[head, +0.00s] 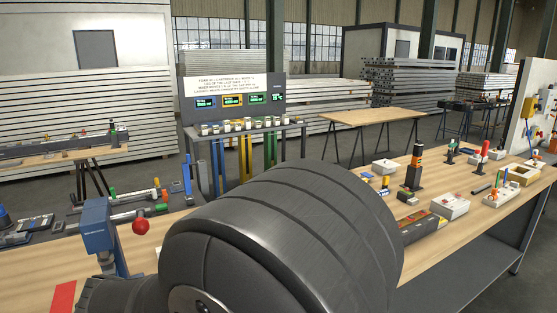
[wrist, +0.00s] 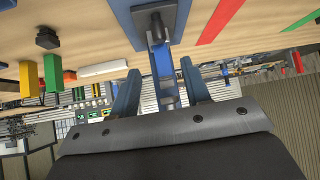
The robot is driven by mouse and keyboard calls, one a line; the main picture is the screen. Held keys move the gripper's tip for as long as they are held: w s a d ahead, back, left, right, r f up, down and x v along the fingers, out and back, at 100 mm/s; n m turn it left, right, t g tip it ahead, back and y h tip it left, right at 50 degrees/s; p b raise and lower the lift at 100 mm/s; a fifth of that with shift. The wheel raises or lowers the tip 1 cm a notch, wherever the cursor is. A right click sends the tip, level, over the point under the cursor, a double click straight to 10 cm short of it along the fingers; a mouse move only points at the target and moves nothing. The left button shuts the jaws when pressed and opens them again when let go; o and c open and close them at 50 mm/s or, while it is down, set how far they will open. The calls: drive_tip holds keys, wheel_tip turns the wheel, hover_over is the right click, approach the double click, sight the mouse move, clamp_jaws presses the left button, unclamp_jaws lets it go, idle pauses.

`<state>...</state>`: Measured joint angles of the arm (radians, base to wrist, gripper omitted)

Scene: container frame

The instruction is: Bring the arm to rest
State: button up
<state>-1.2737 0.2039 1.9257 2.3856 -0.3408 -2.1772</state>
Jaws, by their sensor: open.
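My gripper (wrist: 160,70) shows in the wrist view with its two blue fingers spread apart. No object is clamped in it. A blue upright part with a dark knob (wrist: 157,25) appears beyond and between the fingertips; I cannot tell how far it is from them. In the head view my own dark arm fills the lower middle, and the gripper is hidden there.
Small devices, a white box (head: 449,206) and a dark upright tool (head: 414,168) stand to the right. A display panel (head: 234,97) stands behind.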

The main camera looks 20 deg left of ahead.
drive_tip(key=v, duration=0.5)
drive_tip(key=x, duration=1.7)
drive_tip(key=shift+a+f, duration=0.1)
drive_tip(key=shift+f, duration=0.1)
drive_tip(key=s+d, duration=0.3)
drive_tip(key=shift+s+d+r, duration=0.3)
drive_tip(key=shift+d, duration=0.1)
drive_tip(key=v, duration=0.4)
drive_tip(key=shift+v, duration=0.9)
